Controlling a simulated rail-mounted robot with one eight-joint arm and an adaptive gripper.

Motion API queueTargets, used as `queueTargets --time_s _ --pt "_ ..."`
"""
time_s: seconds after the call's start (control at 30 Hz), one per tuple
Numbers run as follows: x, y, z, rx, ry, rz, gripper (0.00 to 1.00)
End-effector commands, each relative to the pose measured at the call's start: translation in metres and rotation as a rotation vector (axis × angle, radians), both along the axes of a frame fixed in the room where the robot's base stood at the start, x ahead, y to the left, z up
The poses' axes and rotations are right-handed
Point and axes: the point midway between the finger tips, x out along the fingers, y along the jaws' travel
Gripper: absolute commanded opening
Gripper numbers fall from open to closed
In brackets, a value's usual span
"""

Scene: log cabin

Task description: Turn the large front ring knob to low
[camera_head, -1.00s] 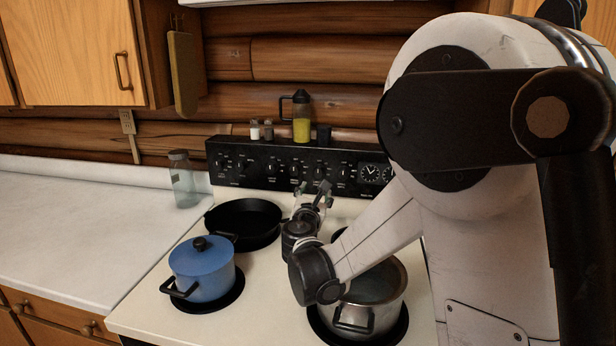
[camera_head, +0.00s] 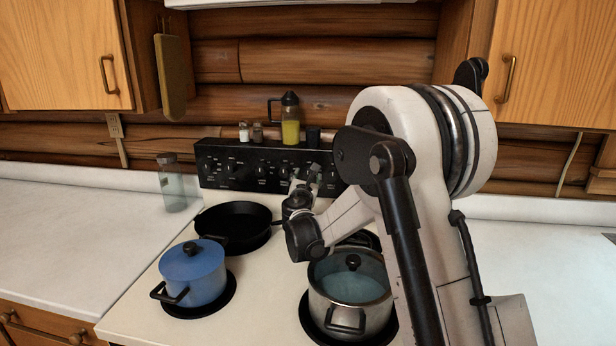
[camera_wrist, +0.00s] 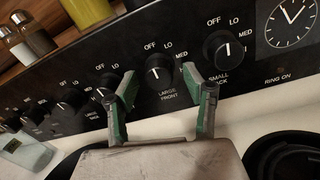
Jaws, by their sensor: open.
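The large front knob (camera_wrist: 158,74) is a round black knob with a white mark, labelled LARGE FRONT, on the black control panel (camera_wrist: 230,75). Its mark points up, near OFF, with LO just to the right. My gripper (camera_wrist: 159,80) is open in the wrist view, with one green-padded finger on each side of this knob in the picture. Nothing is between the fingers except the view of the knob; I cannot tell whether they touch it. In the head view, my gripper (camera_head: 305,174) is in front of the panel and hides part of its knob row.
The small back knob (camera_wrist: 223,50) is close right of my right finger. A steel pot (camera_head: 345,300), blue pot (camera_head: 194,273) and black pan (camera_head: 238,222) stand on the stove. Shakers (camera_head: 250,132) and a yellow-filled jug (camera_head: 290,120) stand above the panel.

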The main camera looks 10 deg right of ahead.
Motion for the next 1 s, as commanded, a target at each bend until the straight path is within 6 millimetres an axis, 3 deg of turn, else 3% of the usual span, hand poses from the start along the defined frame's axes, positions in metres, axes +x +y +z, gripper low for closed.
queueTargets --time_s 0.43,0.8,1.0 --pt "0.0102 -0.0031 0.0001 0.0 0.0 0.001 0.47" --pt "0.01 -0.0032 0.0 0.0 0.0 0.0 0.01" --pt "0.01 -0.0031 -0.0006 0.016 -0.006 0.0 0.01"
